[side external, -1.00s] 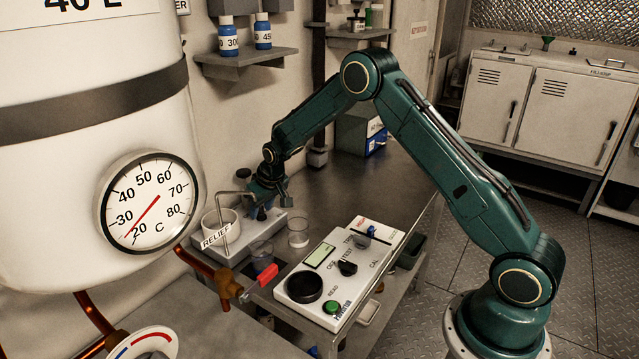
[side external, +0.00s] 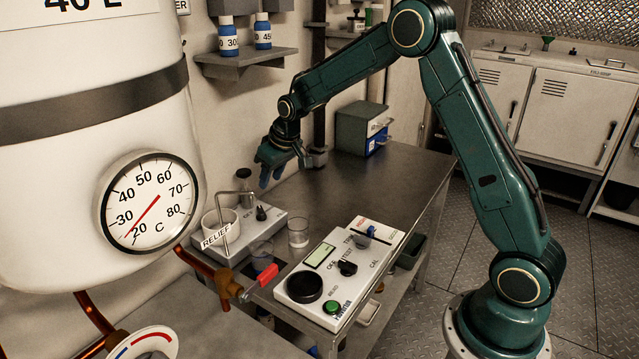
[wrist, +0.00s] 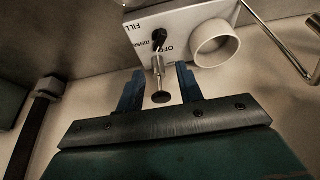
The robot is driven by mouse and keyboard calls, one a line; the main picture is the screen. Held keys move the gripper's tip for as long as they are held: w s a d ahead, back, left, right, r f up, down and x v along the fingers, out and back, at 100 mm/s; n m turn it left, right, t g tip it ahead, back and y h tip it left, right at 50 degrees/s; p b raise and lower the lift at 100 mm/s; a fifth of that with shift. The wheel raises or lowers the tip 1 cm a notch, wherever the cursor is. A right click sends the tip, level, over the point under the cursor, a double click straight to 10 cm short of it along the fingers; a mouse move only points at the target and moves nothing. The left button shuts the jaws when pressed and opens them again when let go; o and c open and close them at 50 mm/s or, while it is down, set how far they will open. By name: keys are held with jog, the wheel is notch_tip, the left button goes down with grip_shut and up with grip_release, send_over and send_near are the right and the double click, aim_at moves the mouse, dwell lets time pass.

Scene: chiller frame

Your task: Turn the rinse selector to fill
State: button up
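The rinse selector is a small black knob (side external: 261,213) on top of the grey rinse unit (side external: 275,226), beside a white cup (side external: 212,222). The knob also shows in the wrist view (wrist: 159,36), near the printed FILL, RINSE and OFF labels; I cannot tell for sure which one it points to. My gripper (side external: 270,176) is above and behind the rinse unit, clear of the knob. In the wrist view its two blue fingers (wrist: 158,75) are apart, with nothing held. A dark disc on a metal stem (wrist: 161,97) shows between them, below the knob.
A clear beaker (side external: 298,232) stands between the rinse unit and a white meter (side external: 325,285). A red-handled valve (side external: 262,281) is in front. The bench top (side external: 365,190) toward the back right is clear.

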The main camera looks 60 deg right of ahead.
jog(key=s+a+r, duration=0.2)
jog(key=s+r, duration=0.4)
jog(key=s, duration=0.1)
jog(key=s+a+r, duration=0.3)
jog(key=s+r, duration=0.4)
jog(key=shift+s+r, duration=0.15)
jog(key=shift+r, duration=0.15)
dwell(0.3)
jog(key=o, duration=0.6)
jog(key=shift+d, duration=0.1)
jog(key=w+d+f+n+g+y, duration=0.1)
jog(key=w+d+f+n, duration=0.4)
jog(key=w, duration=0.3)
jog(key=w+d+f+n+g+y, duration=0.1)
jog(key=w+d+f+n+y, duration=0.1)
jog(key=w+d+f+n, duration=0.2)
jog(key=w+f+n, duration=0.2)
jog(key=w+f, duration=0.1)
jog(key=w, duration=0.1)
jog(key=shift+d+y, duration=0.3)
jog(key=shift+d, duration=0.1)
jog(key=shift+w+a+f, duration=0.1)
jog(key=shift+w, duration=0.05)
